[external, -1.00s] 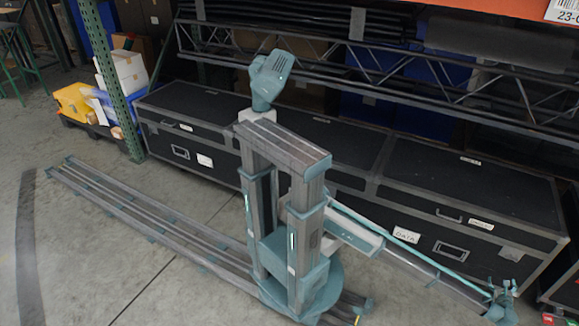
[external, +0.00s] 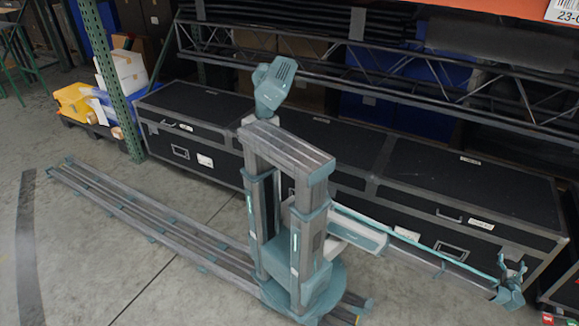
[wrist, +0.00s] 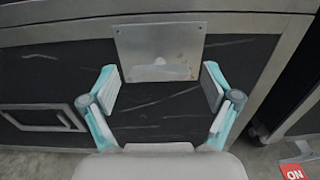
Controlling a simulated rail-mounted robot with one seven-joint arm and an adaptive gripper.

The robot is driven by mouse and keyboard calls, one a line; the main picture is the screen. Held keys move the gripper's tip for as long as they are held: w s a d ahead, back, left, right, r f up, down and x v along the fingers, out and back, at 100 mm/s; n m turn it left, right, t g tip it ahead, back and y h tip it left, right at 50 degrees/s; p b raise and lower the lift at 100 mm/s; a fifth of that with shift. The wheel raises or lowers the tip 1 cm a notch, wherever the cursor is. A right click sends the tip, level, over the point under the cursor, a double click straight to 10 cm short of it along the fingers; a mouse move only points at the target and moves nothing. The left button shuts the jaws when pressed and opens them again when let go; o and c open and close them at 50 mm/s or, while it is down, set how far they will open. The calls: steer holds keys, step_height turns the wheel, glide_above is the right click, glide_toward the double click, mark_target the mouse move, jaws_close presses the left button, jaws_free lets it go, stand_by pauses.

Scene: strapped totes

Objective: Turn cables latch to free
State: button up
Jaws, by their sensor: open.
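My gripper (external: 513,262) is at the far right of the external view, low in front of the right end of a black case with grey metal edges (external: 465,210). In the wrist view my gripper (wrist: 160,82) is open, with its two fingers spread and nothing between them. A bare metal plate (wrist: 158,45) on the case front lies ahead, between and just beyond the fingertips. A small pale spot (wrist: 160,68) shows low on the plate; I cannot tell whether it is a latch part. A white label (external: 481,223) on the case is too small to read.
A recessed handle (wrist: 42,118) is left of the plate. A gap and another dark case stand to the right. A red sign (wrist: 294,170) is at the lower right. A metal truss (external: 400,80) runs above the cases.

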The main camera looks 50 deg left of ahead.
steer(key=shift+x, duration=0.9)
steer(key=c, duration=1.2)
steer(key=shift+o, duration=0.2)
